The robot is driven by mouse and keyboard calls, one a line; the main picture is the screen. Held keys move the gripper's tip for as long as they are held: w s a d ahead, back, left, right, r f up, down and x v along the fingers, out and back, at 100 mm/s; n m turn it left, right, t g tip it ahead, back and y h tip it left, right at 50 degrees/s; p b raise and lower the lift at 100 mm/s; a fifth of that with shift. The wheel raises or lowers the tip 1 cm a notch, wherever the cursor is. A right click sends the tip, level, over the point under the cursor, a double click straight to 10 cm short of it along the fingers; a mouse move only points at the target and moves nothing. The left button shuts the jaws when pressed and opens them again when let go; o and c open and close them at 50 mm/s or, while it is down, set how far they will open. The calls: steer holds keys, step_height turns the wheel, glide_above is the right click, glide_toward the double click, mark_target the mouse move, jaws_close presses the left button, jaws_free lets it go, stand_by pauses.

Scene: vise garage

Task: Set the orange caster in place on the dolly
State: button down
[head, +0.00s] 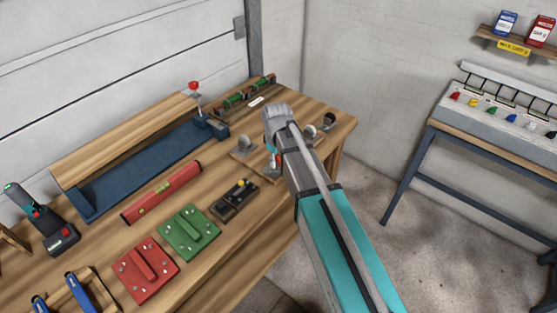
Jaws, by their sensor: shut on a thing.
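The dolly (239,154) is a wooden board near the right end of the workbench. Several grey casters stand on or near it, one at its left (245,141) and others at its right (329,120). My gripper (273,164) is low over the dolly's middle, mostly hidden by my own wrist and arm. It is shut on the orange caster, of which at most a small orange-red patch shows beside the fingers. I cannot tell whether the caster touches the dolly.
A dark block with a yellow knob (236,198), a green plate (189,231), a red plate (145,269) and a red level (162,192) lie left of my arm. A blue metal bender (150,165) stands behind. A second bench (440,130) is at right, across open floor.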

stand_by(0.4)
steer(key=shift+c, duration=1.8)
jaws_free()
steer(key=o, duration=0.3)
steer(key=shift+o, duration=0.2)
steer(key=shift+r+p, duration=3.5)
steer(key=shift+d, duration=0.1)
